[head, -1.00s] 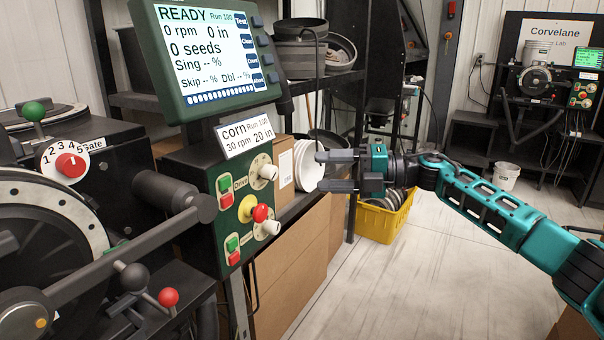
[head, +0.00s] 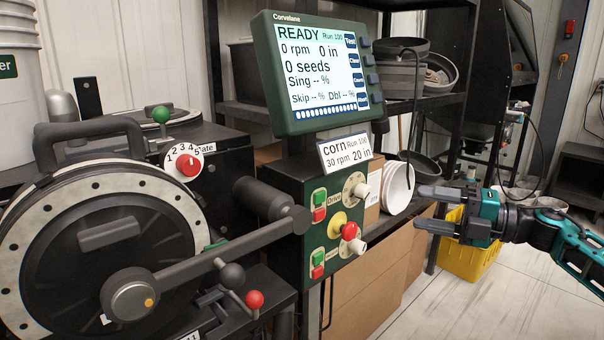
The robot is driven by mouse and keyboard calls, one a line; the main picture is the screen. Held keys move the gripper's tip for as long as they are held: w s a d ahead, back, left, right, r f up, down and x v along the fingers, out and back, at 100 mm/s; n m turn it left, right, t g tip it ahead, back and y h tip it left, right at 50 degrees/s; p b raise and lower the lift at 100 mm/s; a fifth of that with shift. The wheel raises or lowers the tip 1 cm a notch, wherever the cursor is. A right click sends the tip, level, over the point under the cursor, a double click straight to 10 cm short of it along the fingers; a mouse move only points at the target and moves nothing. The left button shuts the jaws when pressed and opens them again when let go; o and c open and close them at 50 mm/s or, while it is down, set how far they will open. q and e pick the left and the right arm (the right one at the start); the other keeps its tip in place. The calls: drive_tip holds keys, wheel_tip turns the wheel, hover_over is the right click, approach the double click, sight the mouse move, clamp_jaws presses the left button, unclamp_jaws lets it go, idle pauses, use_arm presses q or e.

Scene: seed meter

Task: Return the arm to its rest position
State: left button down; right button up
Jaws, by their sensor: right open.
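My right arm comes in from the right edge in teal and black. Its gripper (head: 428,208) is open and empty, with its two dark fingers pointing left and a gap between them. It appears just right of the green control panel (head: 325,235) with its knobs and red and green buttons, apart from them in the picture. A stack of white plates (head: 397,189) shows behind and left of the fingers. My left gripper is not in view.
The seed meter (head: 95,250) with its round disc and crank fills the left. A display (head: 318,75) reading READY stands above the panel. A yellow crate (head: 473,258) sits on the floor behind my gripper. Bare floor (head: 440,310) shows at the lower right.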

drive_tip(key=s+a+f+m+t+h+p, duration=0.1)
drive_tip(key=s+a+f+m+t+h, duration=0.25)
drive_tip(key=a+f+m, duration=0.35)
drive_tip(key=s+a+f+m+t+h+p, duration=0.15)
drive_tip(key=s+a+f+m+t, duration=0.25)
drive_tip(key=f+m, duration=0.55)
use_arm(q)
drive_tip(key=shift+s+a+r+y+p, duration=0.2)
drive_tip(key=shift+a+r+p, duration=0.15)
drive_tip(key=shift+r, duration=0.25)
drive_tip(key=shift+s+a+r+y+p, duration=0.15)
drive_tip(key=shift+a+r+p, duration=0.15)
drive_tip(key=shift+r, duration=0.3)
use_arm(e)
drive_tip(key=s+f+m+g+h, duration=0.5)
drive_tip(key=s+f+m+h, duration=0.3)
drive_tip(key=s, duration=1.1)
wheel_tip(320, 180, down, 7)
drive_tip(key=m, duration=0.4)
drive_tip(key=shift+s+d+g, duration=0.25)
drive_tip(key=shift+g, duration=0.1)
drive_tip(key=shift+r, duration=0.1)
